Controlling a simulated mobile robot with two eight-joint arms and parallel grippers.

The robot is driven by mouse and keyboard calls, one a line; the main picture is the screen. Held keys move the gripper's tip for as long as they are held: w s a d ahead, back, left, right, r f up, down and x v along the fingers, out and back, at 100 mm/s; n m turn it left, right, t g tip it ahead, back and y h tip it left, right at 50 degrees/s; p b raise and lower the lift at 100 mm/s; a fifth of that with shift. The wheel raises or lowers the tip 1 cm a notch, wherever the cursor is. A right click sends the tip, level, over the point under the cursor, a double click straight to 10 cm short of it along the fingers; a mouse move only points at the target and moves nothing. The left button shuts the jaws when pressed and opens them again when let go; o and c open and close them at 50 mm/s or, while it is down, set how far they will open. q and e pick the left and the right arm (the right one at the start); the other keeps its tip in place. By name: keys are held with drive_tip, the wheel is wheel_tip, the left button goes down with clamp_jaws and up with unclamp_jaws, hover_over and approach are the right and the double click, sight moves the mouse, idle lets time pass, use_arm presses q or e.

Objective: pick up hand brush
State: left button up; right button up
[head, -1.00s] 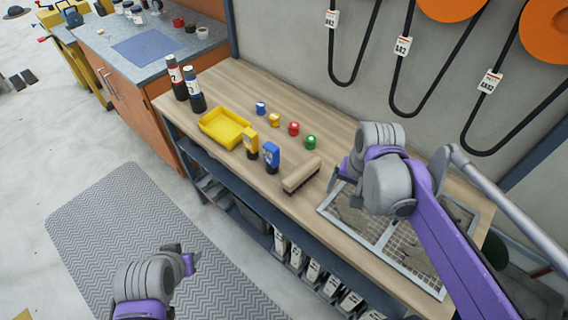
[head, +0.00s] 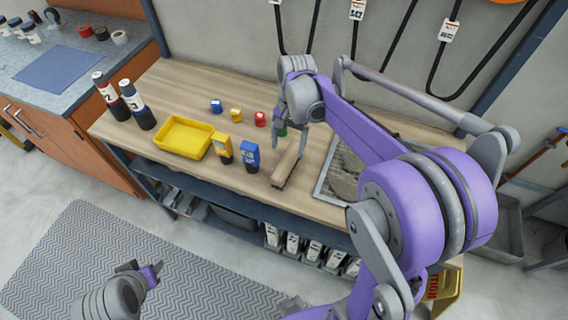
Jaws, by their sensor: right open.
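The hand brush (head: 285,166) has a pale wooden back and dark bristles. It lies on the wooden workbench (head: 330,205) near its front edge, right of a blue-topped bottle. My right gripper (head: 291,140) is open and empty, pointing down just above and behind the far end of the brush. I cannot tell whether a finger touches it. My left gripper (head: 143,272) is low at the lower left, over the floor mat and away from the bench; its jaws are too small to judge.
A yellow tray (head: 184,137) lies farther left. A green item (head: 282,132) is partly hidden behind my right gripper. A framed mesh panel (head: 322,184) lies to the right.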

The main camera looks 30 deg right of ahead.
sight(287, 159)
drive_tip(key=f, duration=0.7)
drive_tip(key=shift+s+a+f, duration=0.25)
drive_tip(key=shift+s+a, duration=0.05)
drive_tip(key=shift+c, duration=0.2)
clamp_jaws()
